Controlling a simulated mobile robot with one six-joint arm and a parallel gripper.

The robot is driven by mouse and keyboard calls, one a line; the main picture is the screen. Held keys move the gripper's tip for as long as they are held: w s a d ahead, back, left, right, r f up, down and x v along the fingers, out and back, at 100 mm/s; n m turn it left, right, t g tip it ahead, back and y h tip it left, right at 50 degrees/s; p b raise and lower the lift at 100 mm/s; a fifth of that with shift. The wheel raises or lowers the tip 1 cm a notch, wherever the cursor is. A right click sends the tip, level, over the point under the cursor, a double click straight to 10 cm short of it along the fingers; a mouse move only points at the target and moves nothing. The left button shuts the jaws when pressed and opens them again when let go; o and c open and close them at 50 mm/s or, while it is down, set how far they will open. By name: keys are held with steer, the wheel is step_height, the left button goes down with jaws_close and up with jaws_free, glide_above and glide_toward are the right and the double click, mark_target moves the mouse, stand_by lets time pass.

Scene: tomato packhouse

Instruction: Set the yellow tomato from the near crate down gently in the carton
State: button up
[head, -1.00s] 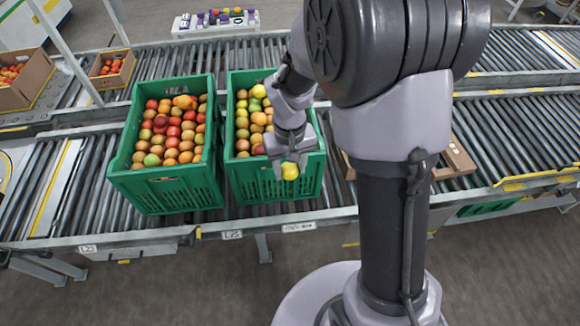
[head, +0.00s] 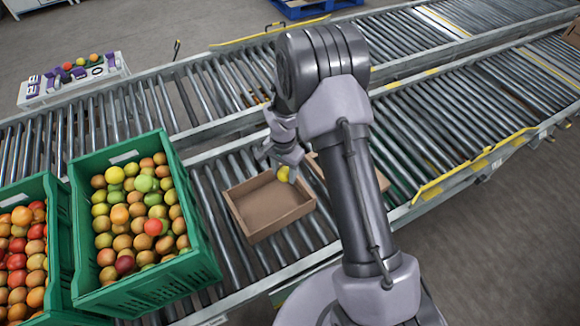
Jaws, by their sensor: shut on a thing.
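A yellow tomato (head: 283,174) is held in my gripper (head: 285,166), whose jaws are shut on it; the fingers are small and partly hidden by the wrist. The gripper is at the far right corner of the open brown carton (head: 258,237), with the tomato apart from the carton floor as far as I can see. The carton lies on the roller conveyor and looks empty. The green crate (head: 203,262) left of the carton is full of green, yellow, orange and red tomatoes.
A second green crate (head: 60,238) of mostly red and orange tomatoes stands at the far left. Another brown carton (head: 382,182) is partly hidden behind my arm. A white stand (head: 113,68) with coloured balls is beyond the conveyor. Bare rollers lie behind the carton.

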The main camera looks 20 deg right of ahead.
step_height(320, 180, down, 8)
steer(key=w+r+m, duration=0.1)
steer(key=w+m, duration=0.1)
steer(key=m, duration=0.2)
steer(key=b, duration=0.9)
glide_above(284, 204)
step_height(284, 204, down, 13)
steer(key=shift+d+r, duration=0.1)
steer(key=shift+r, duration=0.1)
steer(key=shift+f, duration=0.55)
steer(key=o, duration=1)
steer(key=c, duration=0.3)
steer(key=shift+r, duration=0.15)
step_height(284, 204, up, 7)
steer(key=p, duration=0.3)
steer(key=shift+p, duration=0.35)
